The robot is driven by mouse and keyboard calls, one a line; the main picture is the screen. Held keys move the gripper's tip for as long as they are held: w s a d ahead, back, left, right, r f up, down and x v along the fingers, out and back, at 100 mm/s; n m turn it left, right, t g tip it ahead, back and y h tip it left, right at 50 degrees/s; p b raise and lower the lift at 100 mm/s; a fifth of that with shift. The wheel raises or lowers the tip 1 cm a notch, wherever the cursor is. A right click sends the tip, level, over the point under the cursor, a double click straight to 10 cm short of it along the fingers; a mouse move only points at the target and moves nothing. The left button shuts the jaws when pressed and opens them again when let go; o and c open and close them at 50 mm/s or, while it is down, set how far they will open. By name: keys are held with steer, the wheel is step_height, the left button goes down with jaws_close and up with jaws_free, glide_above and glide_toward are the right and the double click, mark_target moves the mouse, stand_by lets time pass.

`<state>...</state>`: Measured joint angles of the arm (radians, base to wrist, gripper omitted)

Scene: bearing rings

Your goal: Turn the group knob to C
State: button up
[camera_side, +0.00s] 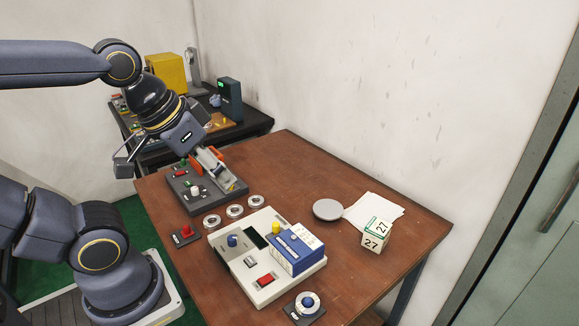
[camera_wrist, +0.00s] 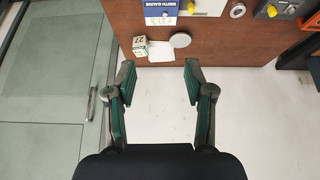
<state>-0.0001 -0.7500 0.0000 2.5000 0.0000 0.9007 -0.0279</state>
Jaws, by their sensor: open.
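A blue knob (camera_side: 232,241) stands on the left part of a white instrument box (camera_side: 262,296). Another blue knob (camera_side: 307,302), with a white dial ring, sits on a small dark base at the table's front edge. I cannot tell which is the group knob, and no letters or pointer settings are readable. My gripper (camera_side: 226,170) is above the dark control panel at the table's back left, away from both blue knobs. In the wrist view my gripper (camera_wrist: 158,82) is open, with nothing between its fingers.
A blue gauge box (camera_side: 295,249) rests on the white instrument. Nearby are several metal rings (camera_side: 235,211), a red button box (camera_side: 185,235), a dark control panel (camera_side: 178,190), a grey disc (camera_side: 327,210), paper (camera_side: 376,211) and a date cube (camera_side: 376,237). The table's right front is clear.

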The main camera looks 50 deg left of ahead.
steer(key=w+a+r+n+h, duration=0.2)
steer(key=w+a+r+n, duration=0.2)
steer(key=w+r+n, duration=0.5)
steer(key=w+a+f+n, duration=0.3)
steer(key=a+n, duration=0.2)
steer(key=a, duration=0.1)
steer(key=w+a+f+n, duration=0.2)
steer(key=w+a+n, duration=0.1)
steer(key=a+n, duration=0.35)
steer(key=n+g+y, duration=0.2)
steer(key=n+g, duration=0.3)
steer(key=n, duration=0.4)
glide_above(195, 188)
step_height(195, 188, down, 20)
steer(key=shift+m, duration=0.35)
step_height(195, 188, down, 16)
steer(key=shift+s+f, duration=0.1)
steer(key=shift+f, duration=0.05)
steer(key=shift+c, duration=0.3)
